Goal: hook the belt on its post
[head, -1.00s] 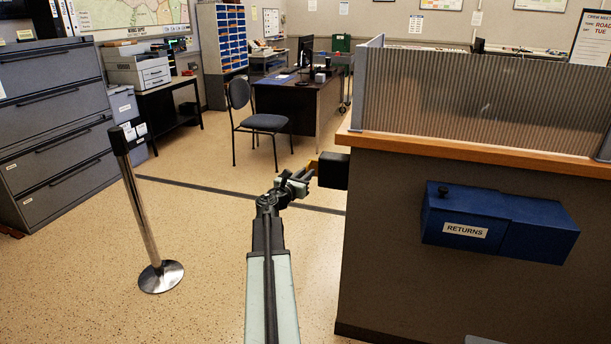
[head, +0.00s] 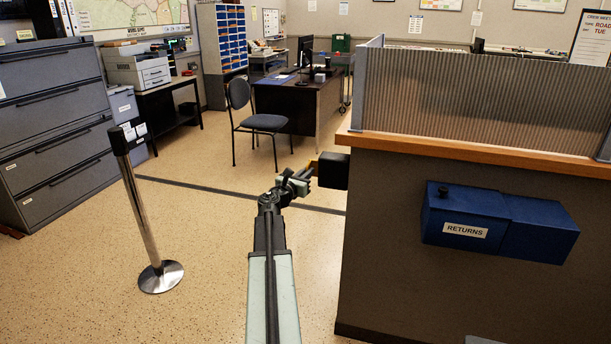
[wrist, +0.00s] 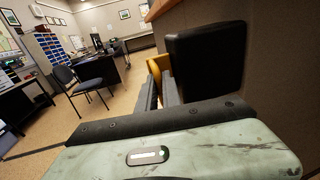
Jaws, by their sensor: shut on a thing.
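The belt's black case (head: 334,171) is fixed to the left end of the counter, and a yellow belt end (head: 313,165) sticks out of its left side. In the wrist view the case (wrist: 205,58) is large at upper right, with the yellow belt end (wrist: 160,66) beside it. My gripper (head: 306,175) is shut on the yellow belt end, close to the case; its fingers (wrist: 160,92) partly hide it in the wrist view. The post (head: 141,217) stands upright at left, chrome with a black head and a round base, well apart from my gripper.
The counter (head: 400,270) with a wooden top and a blue returns box (head: 465,220) fills the right side. A chair (head: 262,122) and desk (head: 300,100) stand behind my gripper. Grey cabinets (head: 55,130) stand behind the post. The floor (head: 215,240) between post and arm is clear.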

